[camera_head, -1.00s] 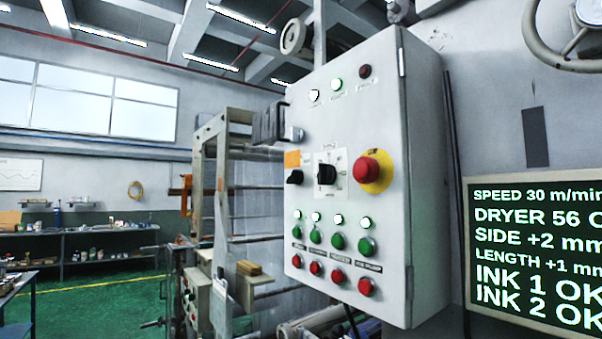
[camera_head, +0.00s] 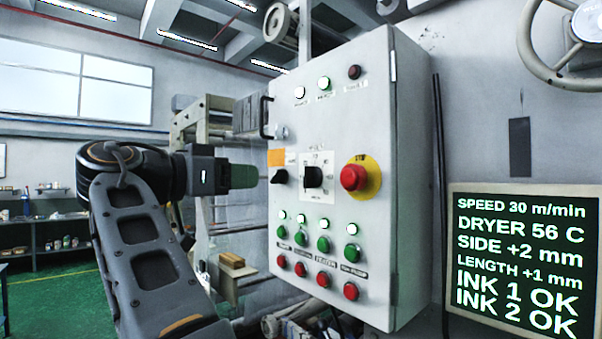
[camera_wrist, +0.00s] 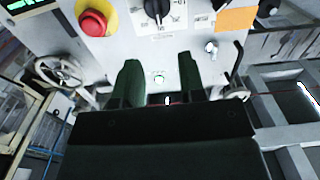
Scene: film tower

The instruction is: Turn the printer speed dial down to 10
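The speed dial (camera_head: 313,177) is a black knob on a white scale plate in the middle of the grey control panel; its pointer stands roughly upright. It also shows at the top edge of the upside-down wrist view (camera_wrist: 157,8), partly cut off. The display (camera_head: 523,262) reads SPEED 30 m/min. My gripper (camera_head: 250,175) is in front of the panel, left of the dial in the head view. In the wrist view its two green fingers (camera_wrist: 160,80) are apart with nothing held between them; the dial lies beyond the fingertips, and the fingers are not around it.
A smaller black selector (camera_head: 280,176) sits left of the dial, and a red emergency stop (camera_head: 353,178) on a yellow disc sits right. Green buttons (camera_head: 323,244) and red buttons (camera_head: 324,280) are below. A dark handle (camera_head: 266,115) projects from the panel's left edge.

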